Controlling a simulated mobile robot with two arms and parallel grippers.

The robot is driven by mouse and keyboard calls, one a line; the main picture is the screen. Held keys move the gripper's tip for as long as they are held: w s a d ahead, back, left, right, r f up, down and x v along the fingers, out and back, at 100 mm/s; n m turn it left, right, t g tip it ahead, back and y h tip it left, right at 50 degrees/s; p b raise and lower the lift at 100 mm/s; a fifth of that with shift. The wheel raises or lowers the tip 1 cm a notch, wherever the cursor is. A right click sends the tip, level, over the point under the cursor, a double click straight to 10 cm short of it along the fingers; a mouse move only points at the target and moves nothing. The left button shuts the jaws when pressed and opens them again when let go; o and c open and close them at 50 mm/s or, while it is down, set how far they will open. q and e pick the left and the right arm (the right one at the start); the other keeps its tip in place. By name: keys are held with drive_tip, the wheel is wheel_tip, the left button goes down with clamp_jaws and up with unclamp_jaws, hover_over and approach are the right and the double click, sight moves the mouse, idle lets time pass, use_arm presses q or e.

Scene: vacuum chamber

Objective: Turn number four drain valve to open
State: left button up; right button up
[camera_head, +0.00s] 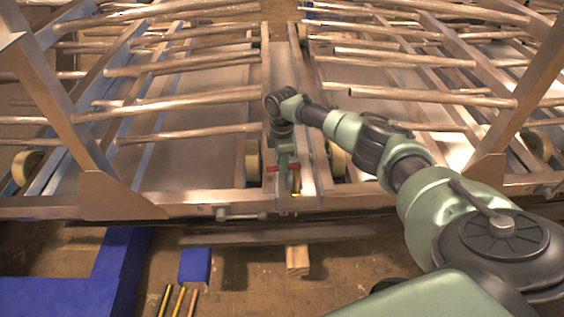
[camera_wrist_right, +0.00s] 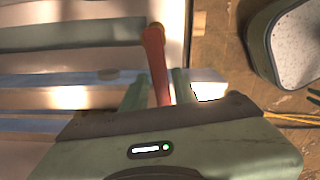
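A red valve handle (camera_wrist_right: 155,60) stands out in the right wrist view, a narrow bar running down between my two fingers. In the head view a small part of red (camera_head: 272,168) shows beside my right gripper (camera_head: 287,172), which points down at the middle of the metal frame. In the wrist view my right gripper (camera_wrist_right: 160,85) has its fingers apart, one on each side of the handle. A firm grip on it is not visible. No valve number is readable, and the valve body is largely hidden. My left gripper is not in view.
A metal frame with slanted posts (camera_head: 52,95) and several long tubes (camera_head: 190,103) surrounds the gripper closely. Pale rollers (camera_head: 252,160) sit nearby. Blue blocks (camera_head: 194,265), a wooden block (camera_head: 297,260) and thin rods (camera_head: 178,300) lie in front on the brown floor.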

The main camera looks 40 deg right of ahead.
clamp_jaws()
idle(1.2)
